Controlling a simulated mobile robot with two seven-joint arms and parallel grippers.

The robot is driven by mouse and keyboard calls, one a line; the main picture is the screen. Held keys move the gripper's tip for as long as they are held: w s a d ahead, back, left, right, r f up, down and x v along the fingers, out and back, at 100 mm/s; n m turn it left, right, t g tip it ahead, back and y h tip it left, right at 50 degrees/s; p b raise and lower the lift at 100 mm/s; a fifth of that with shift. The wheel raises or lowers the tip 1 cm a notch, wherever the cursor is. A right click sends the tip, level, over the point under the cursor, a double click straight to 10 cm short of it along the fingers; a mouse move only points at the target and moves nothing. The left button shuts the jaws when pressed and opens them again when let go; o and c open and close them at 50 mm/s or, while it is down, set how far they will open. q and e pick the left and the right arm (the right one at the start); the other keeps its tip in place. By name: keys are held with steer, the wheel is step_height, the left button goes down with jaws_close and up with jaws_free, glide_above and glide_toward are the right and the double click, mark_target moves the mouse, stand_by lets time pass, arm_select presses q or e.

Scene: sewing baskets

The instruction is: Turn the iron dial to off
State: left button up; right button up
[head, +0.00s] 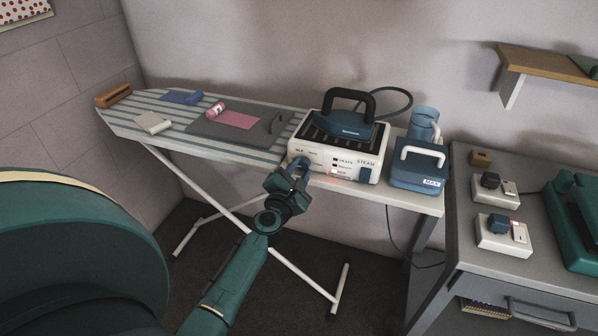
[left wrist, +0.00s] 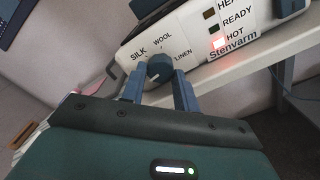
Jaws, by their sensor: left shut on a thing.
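The iron station (head: 337,150) is a white box on the right end of the ironing board, with the blue iron (head: 341,128) resting on top. Its blue dial (left wrist: 159,68) is on the front face, with SILK, WOOL and LINEN printed around it. The off mark is not readable and the dial's pointer is unclear. My left gripper (head: 298,165) is at the front face, its two fingers (left wrist: 160,88) on either side of the dial and shut on it. The fingers hide the dial in the head view. My right gripper is not in view.
A red lamp (left wrist: 218,43) glows beside HOT. A blue tank marked MAX (head: 418,166) and a blue jug (head: 424,122) stand right of the station. The striped board (head: 215,149) carries cloth and small items. Plugs and switched sockets sit on the grey cabinet (head: 470,215).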

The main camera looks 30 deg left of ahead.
arm_select(q)
steer(key=shift+f+n, duration=0.1)
steer(key=shift+n, duration=0.5)
steer(key=o, duration=1)
steer(key=v, duration=0.7)
steer(key=shift+s, duration=0.3)
steer(key=shift+d, duration=0.1)
